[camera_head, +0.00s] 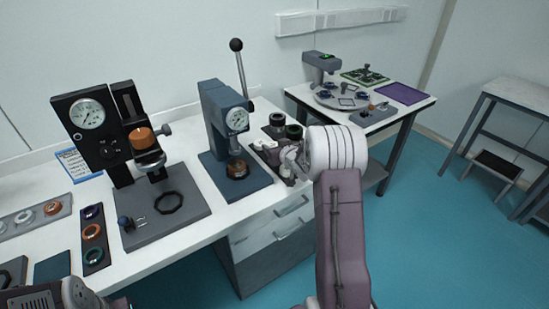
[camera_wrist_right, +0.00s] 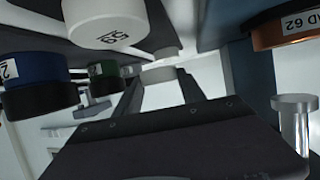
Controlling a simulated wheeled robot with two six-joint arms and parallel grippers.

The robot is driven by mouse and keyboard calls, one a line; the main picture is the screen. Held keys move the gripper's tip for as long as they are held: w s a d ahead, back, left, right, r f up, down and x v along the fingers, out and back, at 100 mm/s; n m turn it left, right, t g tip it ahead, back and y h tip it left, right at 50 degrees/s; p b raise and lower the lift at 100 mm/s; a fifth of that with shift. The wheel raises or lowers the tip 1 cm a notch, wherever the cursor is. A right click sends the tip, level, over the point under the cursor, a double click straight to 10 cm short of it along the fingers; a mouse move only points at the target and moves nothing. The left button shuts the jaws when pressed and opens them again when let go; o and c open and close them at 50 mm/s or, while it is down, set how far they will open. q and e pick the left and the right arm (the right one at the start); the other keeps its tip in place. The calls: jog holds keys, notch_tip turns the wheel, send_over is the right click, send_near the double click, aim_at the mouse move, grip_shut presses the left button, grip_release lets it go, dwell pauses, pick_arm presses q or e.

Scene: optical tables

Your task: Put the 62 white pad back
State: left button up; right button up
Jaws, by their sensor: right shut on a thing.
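My right gripper (camera_head: 288,158) is at the dark pad rack (camera_head: 262,146) on the bench, right of the blue lever press. In the right wrist view its fingers (camera_wrist_right: 160,78) close on a pale round piece (camera_wrist_right: 162,70), which looks like the white pad; no number is readable on it. A larger white cylinder (camera_wrist_right: 105,20) with a partly readable label hangs close to the upper left of that view. A copper-and-black pad (camera_wrist_right: 285,30) at the right edge shows "AD 62". My left gripper (camera_head: 105,300) is at the bottom left, mostly cut off.
A blue pad (camera_wrist_right: 38,85) and a green pad (camera_wrist_right: 105,72) are left of my fingers. The lever press (camera_head: 222,125) and a dial-gauge stand (camera_head: 110,130) stand left of my arm. A second table (camera_head: 400,110) is behind right, with floor between.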

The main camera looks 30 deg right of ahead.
notch_tip(320, 180, down, 3)
jog(key=shift+s+f+b, duration=0.15)
jog(key=shift+f+b, duration=0.05)
jog(key=shift+b, duration=0.3)
jog(key=shift+f, duration=0.35)
jog(key=shift+r, duration=0.1)
jog(key=shift+f, duration=0.2)
jog(key=o, duration=1.5)
jog(key=shift+r, duration=0.1)
